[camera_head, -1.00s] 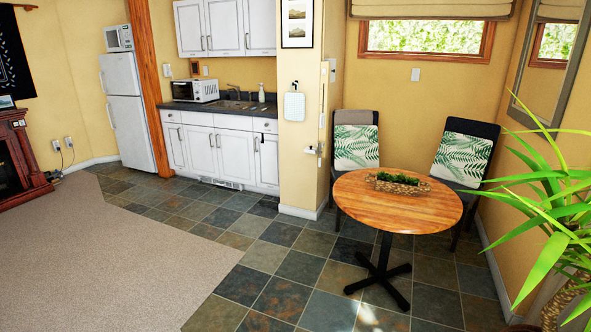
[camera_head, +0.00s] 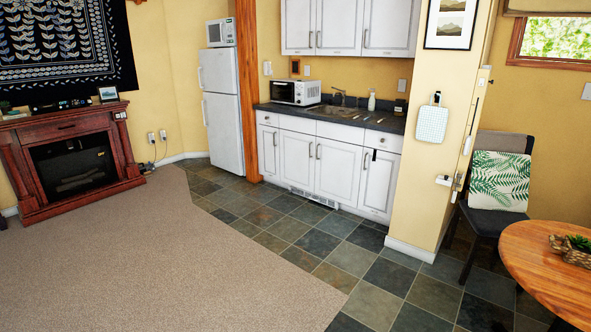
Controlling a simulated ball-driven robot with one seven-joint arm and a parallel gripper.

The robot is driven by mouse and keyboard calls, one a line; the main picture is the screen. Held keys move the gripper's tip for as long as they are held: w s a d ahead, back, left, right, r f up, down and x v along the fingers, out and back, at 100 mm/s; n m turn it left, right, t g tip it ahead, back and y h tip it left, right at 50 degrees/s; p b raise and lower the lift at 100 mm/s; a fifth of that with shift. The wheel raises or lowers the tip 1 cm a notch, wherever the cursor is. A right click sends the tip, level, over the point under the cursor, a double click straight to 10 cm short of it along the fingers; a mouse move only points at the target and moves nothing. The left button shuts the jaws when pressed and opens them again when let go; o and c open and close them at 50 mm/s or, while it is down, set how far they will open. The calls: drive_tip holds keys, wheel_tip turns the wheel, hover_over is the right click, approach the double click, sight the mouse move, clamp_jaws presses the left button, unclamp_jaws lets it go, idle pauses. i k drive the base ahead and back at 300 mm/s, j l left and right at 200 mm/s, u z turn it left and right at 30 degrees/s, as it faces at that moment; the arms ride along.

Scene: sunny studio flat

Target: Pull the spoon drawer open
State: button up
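A white kitchen base unit (camera_head: 318,160) stands under a dark countertop (camera_head: 330,119) in the middle of the view, across the room. Its top row has a small drawer front (camera_head: 267,118) at the left end, a wide panel (camera_head: 311,127) under the sink, and another drawer front (camera_head: 383,140) at the right end. All fronts look shut. I cannot tell from here which one is the spoon drawer. A small dark item hangs near the top of the right door. My gripper is not in view.
Carpet (camera_head: 170,260) and slate tiles (camera_head: 310,235) lie clear toward the kitchen. A fridge (camera_head: 222,120) and wooden post stand left of the unit. A wall end (camera_head: 436,130) bounds it at right. A round table (camera_head: 545,265) and chair (camera_head: 491,200) stand right; a fireplace (camera_head: 75,160) is left.

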sight(390, 142)
drive_tip(key=i, duration=2.55)
drive_tip(key=i+z, duration=0.1)
drive_tip(key=i, duration=0.4)
drive_tip(key=i+j+z, duration=0.15)
drive_tip(key=i, duration=0.3)
drive_tip(key=i+j+z, duration=0.1)
drive_tip(key=i, duration=0.4)
drive_tip(key=i+j+z, duration=0.15)
drive_tip(key=i, duration=0.3)
drive_tip(key=i+j+z, duration=0.45)
drive_tip(key=i, duration=0.2)
drive_tip(key=i+j+z, duration=0.45)
drive_tip(key=i+j, duration=0.1)
drive_tip(key=j, duration=0.05)
